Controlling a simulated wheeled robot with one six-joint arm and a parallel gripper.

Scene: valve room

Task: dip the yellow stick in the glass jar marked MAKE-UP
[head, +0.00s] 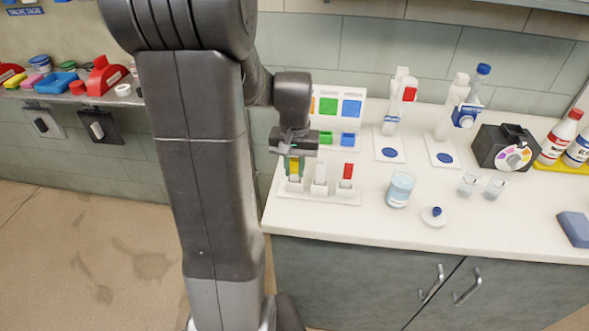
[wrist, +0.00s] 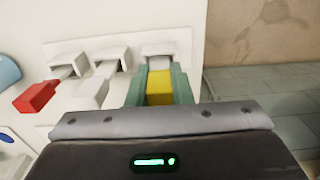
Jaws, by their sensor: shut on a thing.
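The yellow stick (head: 295,166) is at the left place of a white holder (head: 325,196) on the counter. My gripper (head: 294,160) is shut on it from above. In the wrist view the green fingers of my gripper (wrist: 159,75) press on both sides of the yellow stick (wrist: 160,88). Its lower end is hidden, and I cannot tell whether it is still seated. A glass jar (head: 400,189) with pale blue contents stands to the right of the holder, apart from my gripper. Its mouth looks open; no MAKE-UP marking is readable.
A white stick (head: 320,180) and a red-topped stick (head: 346,175) stand in the holder. A white lid with a blue knob (head: 434,215) lies near the jar. Two small glasses (head: 468,183) stand right. A colour chart (head: 336,118) stands behind.

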